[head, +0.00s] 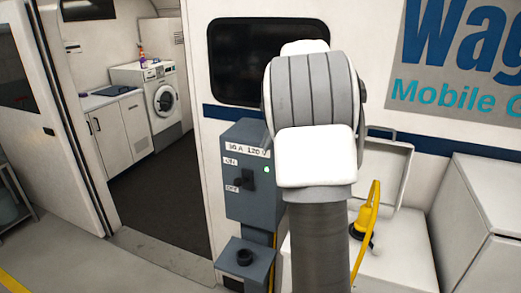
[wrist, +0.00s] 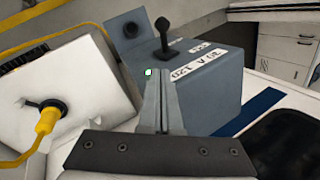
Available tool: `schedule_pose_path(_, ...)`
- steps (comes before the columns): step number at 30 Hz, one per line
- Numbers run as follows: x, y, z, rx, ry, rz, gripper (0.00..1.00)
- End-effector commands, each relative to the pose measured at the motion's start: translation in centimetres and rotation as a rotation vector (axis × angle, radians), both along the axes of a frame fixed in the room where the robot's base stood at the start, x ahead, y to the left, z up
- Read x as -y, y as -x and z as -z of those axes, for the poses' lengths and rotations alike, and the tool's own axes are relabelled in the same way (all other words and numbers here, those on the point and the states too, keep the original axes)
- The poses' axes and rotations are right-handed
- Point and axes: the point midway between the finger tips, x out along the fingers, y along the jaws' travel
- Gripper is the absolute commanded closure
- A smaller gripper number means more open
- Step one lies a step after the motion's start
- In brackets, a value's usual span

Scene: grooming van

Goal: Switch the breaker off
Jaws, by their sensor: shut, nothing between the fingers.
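The breaker is a blue-grey box (head: 250,135) on the van's outer wall, labelled "30 A 120 V", with ON above and OFF below. Its black lever (head: 242,181) sticks out of the front face between the labels; its exact setting is hard to tell. A green light (head: 266,169) glows beside it. In the wrist view the box (wrist: 218,85) appears turned over, with the lever (wrist: 163,38) just beyond my fingers. My gripper (wrist: 161,78) is shut and empty, its tips by the green light, apart from the lever. My arm hides the gripper in the head view.
A lower box (head: 246,258) with a black round socket sits under the breaker. A yellow plug and cable (head: 366,215) hang at a white open-lidded box (head: 385,255) to the right. White cabinets (head: 485,215) stand farther right. The van doorway (head: 165,200) is open at left.

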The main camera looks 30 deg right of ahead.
Motion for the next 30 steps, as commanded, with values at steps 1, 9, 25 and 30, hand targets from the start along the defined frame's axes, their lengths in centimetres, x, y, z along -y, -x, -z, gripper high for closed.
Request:
schedule_pose_path(1, -0.3, -0.3, 0.9, -0.003, -0.002, -0.001, 1.0)
schedule_pose_path(9, -1.5, -2.3, 6.2, -0.005, -0.004, -0.001, 1.0)
schedule_pose_path(25, -5.0, -3.0, 9.8, -0.001, 0.0, -0.001, 1.0)
schedule_pose_path(30, -5.0, -3.0, 9.8, 0.0, 0.0, 0.0, 1.0)
